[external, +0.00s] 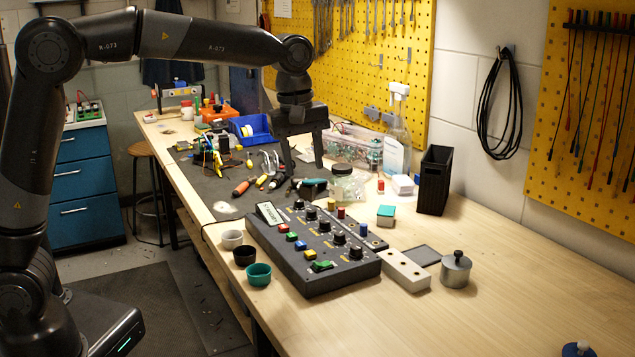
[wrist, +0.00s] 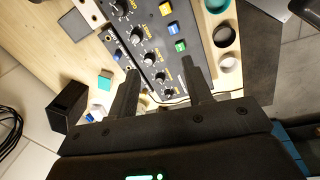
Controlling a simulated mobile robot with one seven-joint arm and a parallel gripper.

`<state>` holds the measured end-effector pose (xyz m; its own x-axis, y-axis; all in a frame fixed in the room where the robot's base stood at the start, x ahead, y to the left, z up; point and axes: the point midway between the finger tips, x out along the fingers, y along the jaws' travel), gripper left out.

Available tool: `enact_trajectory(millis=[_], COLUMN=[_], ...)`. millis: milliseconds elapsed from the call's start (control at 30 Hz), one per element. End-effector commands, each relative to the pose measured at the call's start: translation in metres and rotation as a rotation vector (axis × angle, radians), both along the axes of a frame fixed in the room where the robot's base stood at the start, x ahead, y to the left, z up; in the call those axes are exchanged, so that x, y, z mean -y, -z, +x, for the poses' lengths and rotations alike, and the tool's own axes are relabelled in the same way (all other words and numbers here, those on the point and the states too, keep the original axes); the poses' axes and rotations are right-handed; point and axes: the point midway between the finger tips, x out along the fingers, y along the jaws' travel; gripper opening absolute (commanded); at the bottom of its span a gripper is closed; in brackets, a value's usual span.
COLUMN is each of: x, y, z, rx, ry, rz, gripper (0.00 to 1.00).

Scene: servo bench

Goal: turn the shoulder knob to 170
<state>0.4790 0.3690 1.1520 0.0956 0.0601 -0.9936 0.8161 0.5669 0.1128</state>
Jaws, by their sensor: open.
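A black control box (external: 310,262) lies on the wooden bench, with a row of black knobs along its top. A small tilted display (external: 270,212) stands at the box's far left corner.
White (external: 232,239), black (external: 244,256) and teal (external: 258,274) cups stand left of the box. A white holed block (external: 404,270) and a metal lidded pot (external: 456,270) stand to its right. Loose tools, a jar (external: 343,180) and a black bin (external: 434,180) stand behind.

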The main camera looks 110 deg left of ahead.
Motion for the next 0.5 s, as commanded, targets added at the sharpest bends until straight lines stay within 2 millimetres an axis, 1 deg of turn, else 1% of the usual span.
enact_trajectory(millis=[33,100,200,300,333,400,500], x=[-0.026,-0.057,-0.095,-0.122,-0.128,-0.139,-0.146], y=[0.01,0.022,0.037,0.05,0.054,0.059,0.063], z=[-0.002,-0.005,-0.013,-0.021,-0.023,-0.027,-0.029], rx=[-0.014,-0.029,-0.046,-0.06,-0.064,-0.07,-0.073], ry=[-0.094,-0.224,-0.391,-0.516,-0.545,-0.596,-0.633], rz=[-0.017,-0.036,-0.058,-0.074,-0.078,-0.085,-0.088], gripper=[0.46,0.46,0.46,0.46,0.46,0.46,0.46])
